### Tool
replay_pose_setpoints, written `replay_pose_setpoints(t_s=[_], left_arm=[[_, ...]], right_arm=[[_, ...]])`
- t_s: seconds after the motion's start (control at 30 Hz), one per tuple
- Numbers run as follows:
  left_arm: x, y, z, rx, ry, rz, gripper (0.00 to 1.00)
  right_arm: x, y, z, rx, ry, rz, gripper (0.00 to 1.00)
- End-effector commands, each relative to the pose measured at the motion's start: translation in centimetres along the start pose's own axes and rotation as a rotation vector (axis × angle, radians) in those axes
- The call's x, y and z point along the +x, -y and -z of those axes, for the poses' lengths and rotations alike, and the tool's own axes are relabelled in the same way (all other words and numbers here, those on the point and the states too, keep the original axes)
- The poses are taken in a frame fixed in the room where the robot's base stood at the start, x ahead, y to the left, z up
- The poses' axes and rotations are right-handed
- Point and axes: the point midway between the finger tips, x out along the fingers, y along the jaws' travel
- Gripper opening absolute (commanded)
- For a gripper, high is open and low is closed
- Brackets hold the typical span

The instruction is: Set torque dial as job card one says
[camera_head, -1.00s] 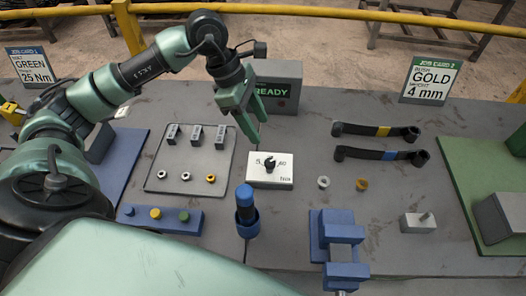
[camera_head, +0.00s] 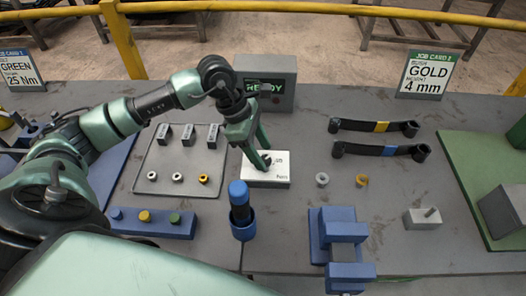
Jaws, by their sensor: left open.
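Job card 1 (camera_head: 18,70) stands at the back left and reads GREEN and 25 Nm. The torque dial is a white block (camera_head: 262,181) in the middle of the table, with a dark knob (camera_head: 267,160) on top and printed numbers around it. My left gripper (camera_head: 266,163) points down over the block, its open fingers at the knob. I cannot tell whether they touch it. The gripper hides part of the dial's scale, so the pointer's setting cannot be read. My right gripper is not in view.
A box reading READY (camera_head: 267,86) stands behind the dial. A tray (camera_head: 158,187) with weights and rings lies to its left. A blue-topped tool (camera_head: 240,203) stands in front. Two dark arms (camera_head: 375,150) and a blue clamp (camera_head: 337,225) lie to the right.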

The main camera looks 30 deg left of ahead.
Motion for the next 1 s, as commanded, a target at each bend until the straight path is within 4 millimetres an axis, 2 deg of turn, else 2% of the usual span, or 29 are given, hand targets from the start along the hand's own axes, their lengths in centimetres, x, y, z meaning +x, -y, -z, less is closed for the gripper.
replay_pose_setpoints(t_s=[0.17,0.43,0.6,0.63,1.0], left_arm=[[1.4,0.0,0.0,0.0,0.0,0.001,0.52],[1.6,0.0,0.0,0.0,0.0,0.0,0.52],[1.5,0.0,0.0,0.0,0.0,0.0,0.05],[1.5,0.0,0.0,0.0,-0.001,0.0,0.0],[1.7,0.0,0.1,-0.046,-0.002,-0.022,0.0]], right_arm=[[-0.4,-0.1,0.1,-0.001,-0.001,0.0,0.36],[-0.4,-0.5,0.0,-0.003,0.0,-0.006,0.36],[-0.4,-0.8,-0.1,-0.005,0.001,-0.009,0.36],[-0.4,-0.8,-0.1,-0.005,0.001,-0.009,0.36],[0.5,-0.8,-0.1,-0.005,0.002,-0.009,0.36]])
